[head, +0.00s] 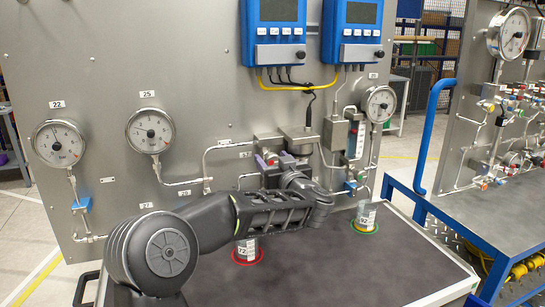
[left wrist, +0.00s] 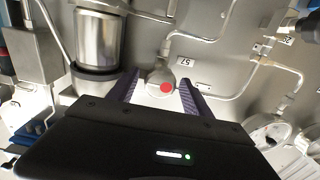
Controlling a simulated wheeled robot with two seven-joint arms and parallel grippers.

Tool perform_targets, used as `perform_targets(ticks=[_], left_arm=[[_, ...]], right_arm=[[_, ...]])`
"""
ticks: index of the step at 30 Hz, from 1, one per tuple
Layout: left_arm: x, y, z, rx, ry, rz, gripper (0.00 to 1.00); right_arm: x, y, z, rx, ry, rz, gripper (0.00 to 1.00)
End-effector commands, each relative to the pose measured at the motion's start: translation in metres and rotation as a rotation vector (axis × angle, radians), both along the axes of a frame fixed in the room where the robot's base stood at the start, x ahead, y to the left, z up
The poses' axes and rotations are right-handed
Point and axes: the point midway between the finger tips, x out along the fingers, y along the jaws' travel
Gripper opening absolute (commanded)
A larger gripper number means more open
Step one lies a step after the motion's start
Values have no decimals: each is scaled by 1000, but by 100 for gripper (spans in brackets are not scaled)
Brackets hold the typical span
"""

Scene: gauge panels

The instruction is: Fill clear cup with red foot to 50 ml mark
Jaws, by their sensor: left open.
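The clear cup with a red foot (head: 247,253) stands on the dark bench top below the panel. It carries a white label, and my left arm hides its upper part. I cannot read its fill level. My left gripper (head: 268,161) is at the panel pipework, above and slightly right of this cup. In the left wrist view its purple-lined fingers (left wrist: 160,88) are open. A small round valve part with a red dot (left wrist: 166,89) shows between them, and I cannot tell whether they touch it. My right gripper is not in view.
A second clear cup with a green foot (head: 366,216) stands farther right on the bench. The metal panel (head: 100,120) carries round gauges (head: 151,131), pipes and two blue display boxes (head: 275,32). The bench's front right (head: 400,270) is clear. A blue rail (head: 430,135) stands to the right.

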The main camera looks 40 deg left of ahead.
Motion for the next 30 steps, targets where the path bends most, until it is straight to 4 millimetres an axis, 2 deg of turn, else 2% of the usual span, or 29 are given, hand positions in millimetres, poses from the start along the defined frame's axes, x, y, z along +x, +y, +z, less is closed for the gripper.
perform_targets(ticks=[10,30], left_arm=[[3,3,0,1,-1,-1,56],[2,3,0,0,-1,-1,2]], right_arm=[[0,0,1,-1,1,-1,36],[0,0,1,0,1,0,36]])
